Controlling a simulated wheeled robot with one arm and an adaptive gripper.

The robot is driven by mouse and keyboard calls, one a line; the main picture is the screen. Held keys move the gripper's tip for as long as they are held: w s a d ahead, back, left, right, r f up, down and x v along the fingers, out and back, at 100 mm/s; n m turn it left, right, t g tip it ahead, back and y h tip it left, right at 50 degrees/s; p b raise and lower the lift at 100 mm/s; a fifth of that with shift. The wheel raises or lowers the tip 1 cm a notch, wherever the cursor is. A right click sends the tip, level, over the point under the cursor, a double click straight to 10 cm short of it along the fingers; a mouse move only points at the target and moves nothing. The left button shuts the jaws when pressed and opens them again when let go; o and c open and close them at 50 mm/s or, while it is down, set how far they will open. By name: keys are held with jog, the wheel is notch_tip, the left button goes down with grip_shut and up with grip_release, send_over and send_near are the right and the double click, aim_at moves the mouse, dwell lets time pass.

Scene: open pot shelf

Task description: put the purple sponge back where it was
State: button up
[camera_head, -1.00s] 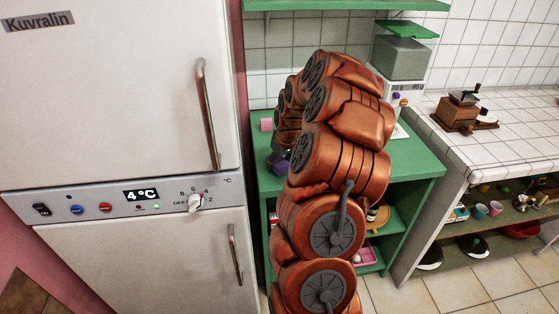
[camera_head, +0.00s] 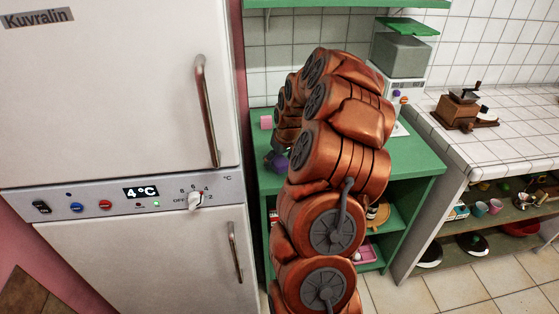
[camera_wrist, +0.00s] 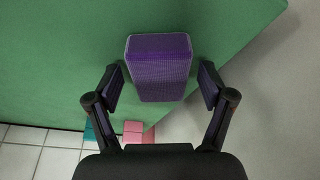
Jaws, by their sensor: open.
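In the wrist view the purple sponge (camera_wrist: 160,72) is a block on the green surface. My gripper (camera_wrist: 161,85) is open, with one finger on each side of the sponge and a visible gap on both sides. The sponge is not gripped. In the head view my gripper (camera_head: 275,158) is small and dark, low over the left side of the green unit's top (camera_head: 415,163), mostly hidden by my arm. A purple patch (camera_head: 281,162) shows beside it; whether it is the sponge is hard to tell.
The fridge (camera_head: 120,90) is close on the left. A grey-topped machine (camera_head: 400,60) stands behind my arm.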

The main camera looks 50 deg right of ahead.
jog(key=b+v, duration=0.2)
jog(key=v, duration=1)
jog(key=shift+b, duration=0.3)
jog(key=shift+s, duration=0.1)
jog(key=shift+s+a, duration=0.1)
